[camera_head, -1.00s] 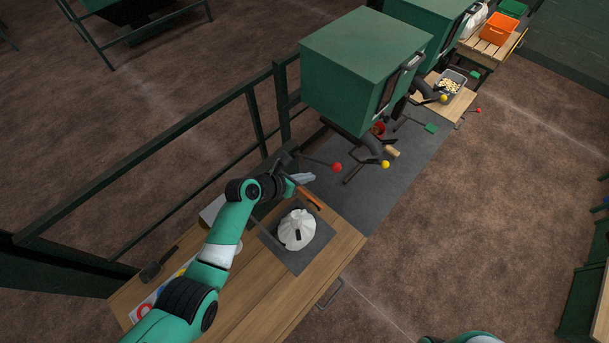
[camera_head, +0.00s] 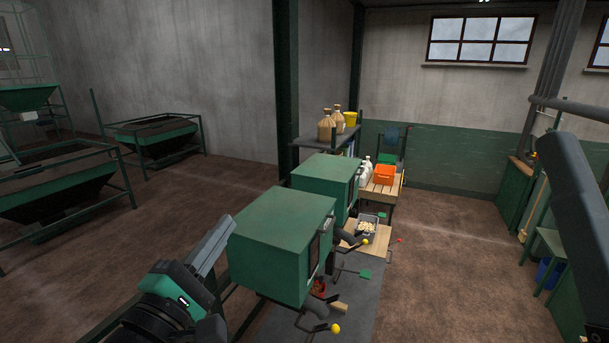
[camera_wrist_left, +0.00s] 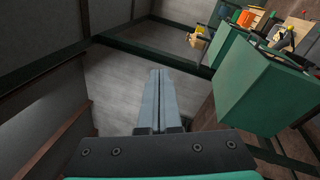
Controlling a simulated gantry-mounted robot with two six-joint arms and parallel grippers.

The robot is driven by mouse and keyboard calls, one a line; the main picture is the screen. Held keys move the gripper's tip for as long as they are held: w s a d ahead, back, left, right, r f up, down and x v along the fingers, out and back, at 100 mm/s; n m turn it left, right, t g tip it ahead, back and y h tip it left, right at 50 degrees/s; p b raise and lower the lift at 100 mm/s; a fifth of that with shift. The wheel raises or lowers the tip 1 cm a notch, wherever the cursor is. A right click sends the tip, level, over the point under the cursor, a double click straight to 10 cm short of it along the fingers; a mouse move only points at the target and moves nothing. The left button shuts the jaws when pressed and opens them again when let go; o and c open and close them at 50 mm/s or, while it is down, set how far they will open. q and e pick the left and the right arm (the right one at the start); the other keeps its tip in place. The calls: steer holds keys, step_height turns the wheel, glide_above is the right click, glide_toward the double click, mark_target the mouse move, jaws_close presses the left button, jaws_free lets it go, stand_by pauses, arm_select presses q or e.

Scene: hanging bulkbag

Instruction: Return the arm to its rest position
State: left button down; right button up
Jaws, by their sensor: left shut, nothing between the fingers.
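My left gripper (camera_head: 216,243) is raised in the lower left of the head view, its fingers pointing up and to the right. In the left wrist view its two grey fingers (camera_wrist_left: 160,100) lie together, shut and empty. In the head view it appears just left of the nearer green box-shaped machine (camera_head: 282,235); I cannot tell the distance between them. That machine also shows at the right of the left wrist view (camera_wrist_left: 262,90). A dark grey cylindrical part stands at the right edge of the head view; my right gripper's fingers are not in view.
A second green machine (camera_head: 327,180) stands behind the first. Beyond are a grey bin of pale pieces (camera_head: 367,226), an orange crate (camera_head: 384,174) on a wooden table, and a shelf with brown sacks (camera_head: 327,128). Open brown floor (camera_head: 450,260) lies to the right.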

arm_select(q)
steer(key=s+a+r+m+t+y, duration=0.1)
steer(key=s+r+m+t, duration=0.3)
steer(key=s+r+m, duration=0.4)
steer(key=s+a+r+m+t+y, duration=0.2)
steer(key=s+a+r+m+t, duration=0.1)
steer(key=s+r+m, duration=0.6)
steer(key=s+a+m, duration=0.1)
steer(key=s+m, duration=0.1)
steer(key=shift+r+m+t+y, duration=0.25)
steer(key=shift+m+t+y, duration=0.05)
steer(key=shift+t, duration=0.1)
steer(key=shift+a, duration=0.1)
